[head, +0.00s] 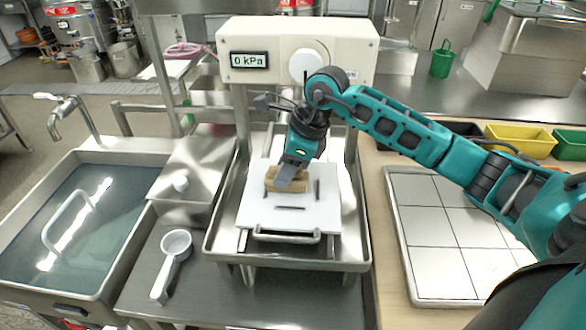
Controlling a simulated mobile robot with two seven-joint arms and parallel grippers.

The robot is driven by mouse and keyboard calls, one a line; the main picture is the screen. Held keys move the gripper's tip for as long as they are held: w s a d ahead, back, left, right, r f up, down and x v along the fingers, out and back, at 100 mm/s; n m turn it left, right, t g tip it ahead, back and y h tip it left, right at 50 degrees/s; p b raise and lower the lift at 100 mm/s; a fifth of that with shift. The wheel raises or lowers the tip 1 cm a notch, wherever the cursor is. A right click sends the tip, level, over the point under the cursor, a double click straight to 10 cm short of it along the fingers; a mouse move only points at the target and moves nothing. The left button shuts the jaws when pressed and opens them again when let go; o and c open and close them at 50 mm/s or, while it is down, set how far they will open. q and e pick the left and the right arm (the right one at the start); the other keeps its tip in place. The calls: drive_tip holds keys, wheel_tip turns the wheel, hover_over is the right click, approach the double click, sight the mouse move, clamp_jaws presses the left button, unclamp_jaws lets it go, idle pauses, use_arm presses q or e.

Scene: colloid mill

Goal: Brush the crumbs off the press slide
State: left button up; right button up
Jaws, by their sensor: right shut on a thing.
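The press slide (256,213) is a white plate under the press head, sitting in a steel tray (213,243). My right gripper (289,180) is shut on a tan, wood-coloured brush (271,184) over the left-middle part of the slide. Whether the brush touches the slide is hard to tell. A dark thin crumb (291,208) lies in front of the brush, and another (318,189) lies to its right. The gripper may hide part of the slide. My left gripper is out of view.
The press head (270,38) reads 0 kPa and overhangs the slide. A water-filled sink (75,220) is at left. A white scoop (170,262) lies on the steel counter. A tray of pale tiles (425,235) and coloured bins (520,138) are at right.

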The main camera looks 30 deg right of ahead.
sight(308, 172)
drive_tip(key=shift+w+a, duration=0.35)
drive_tip(key=shift+a, duration=0.25)
drive_tip(key=shift+w+a, duration=0.3)
drive_tip(key=shift+a, duration=0.25)
clamp_jaws()
drive_tip(key=shift+w+d+r+b, duration=0.1)
drive_tip(key=shift+w+d+b, duration=0.2)
drive_tip(key=shift+w, duration=0.15)
drive_tip(key=shift+s+d, duration=0.1)
drive_tip(key=shift+d, duration=0.2)
drive_tip(key=shift+s+d, duration=0.4)
drive_tip(key=shift+d, duration=0.05)
drive_tip(key=shift+s+d, duration=0.6)
drive_tip(key=shift+d, duration=0.35)
drive_tip(key=shift+s+d+b, duration=0.5)
drive_tip(key=shift+s+d, duration=0.1)
drive_tip(key=shift+d, duration=0.2)
drive_tip(key=shift+s+d+b, duration=0.45)
drive_tip(key=shift+s+d, duration=0.15)
drive_tip(key=shift+d, duration=0.2)
drive_tip(key=shift+r+p, duration=2.1)
drive_tip(key=shift+r, duration=0.8)
